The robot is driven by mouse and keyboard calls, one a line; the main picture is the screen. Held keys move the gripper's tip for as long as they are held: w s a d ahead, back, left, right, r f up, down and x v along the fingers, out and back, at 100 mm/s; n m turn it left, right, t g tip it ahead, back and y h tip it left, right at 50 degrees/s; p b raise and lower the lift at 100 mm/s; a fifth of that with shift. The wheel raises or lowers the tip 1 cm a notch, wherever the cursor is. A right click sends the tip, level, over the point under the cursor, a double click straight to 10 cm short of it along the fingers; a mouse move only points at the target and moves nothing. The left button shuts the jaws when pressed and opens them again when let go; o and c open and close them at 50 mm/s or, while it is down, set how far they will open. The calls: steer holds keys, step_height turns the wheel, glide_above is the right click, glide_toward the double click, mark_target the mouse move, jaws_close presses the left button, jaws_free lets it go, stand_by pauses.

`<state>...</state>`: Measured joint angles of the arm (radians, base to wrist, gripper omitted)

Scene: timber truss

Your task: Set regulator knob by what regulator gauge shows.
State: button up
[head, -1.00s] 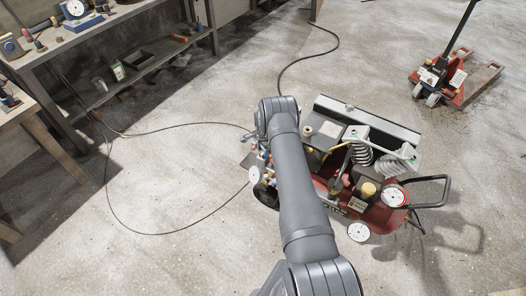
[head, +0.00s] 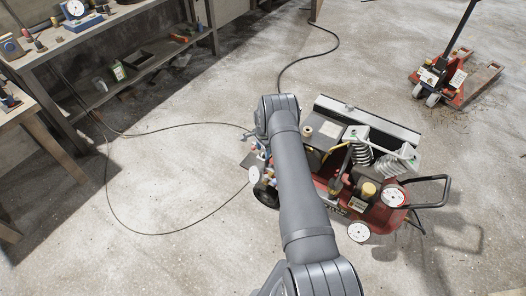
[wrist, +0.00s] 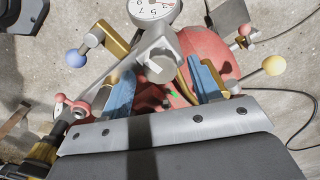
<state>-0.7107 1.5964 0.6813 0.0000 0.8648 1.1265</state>
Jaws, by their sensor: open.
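In the wrist view my gripper (wrist: 163,88) is open, its two blue fingers apart. Between and just beyond them is a grey metal fitting with a round pale end (wrist: 160,69), which looks like the regulator knob; I cannot tell whether a finger touches it. Right above it a white round gauge (wrist: 153,8) is cut off by the top edge. Its dark numerals appear upside down, and its reading is not clear. In the head view my arm hides the gripper and this fitting. A white dial (head: 255,175) shows left of the arm there.
Blue (wrist: 75,58) and yellow (wrist: 275,65) ball-ended levers flank the fitting, with pink balls nearby. The red compressor (head: 375,217) carries other dials. A black hose (head: 110,195) loops over the floor. A workbench (head: 120,25) stands upper left, a pallet jack (head: 445,80) upper right.

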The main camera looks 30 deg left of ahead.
mark_target(263, 152)
step_height(263, 152, up, 16)
steer(key=shift+r, duration=0.25)
stand_by(0.4)
step_height(263, 152, down, 18)
steer(key=shift+r, duration=0.25)
stand_by(0.4)
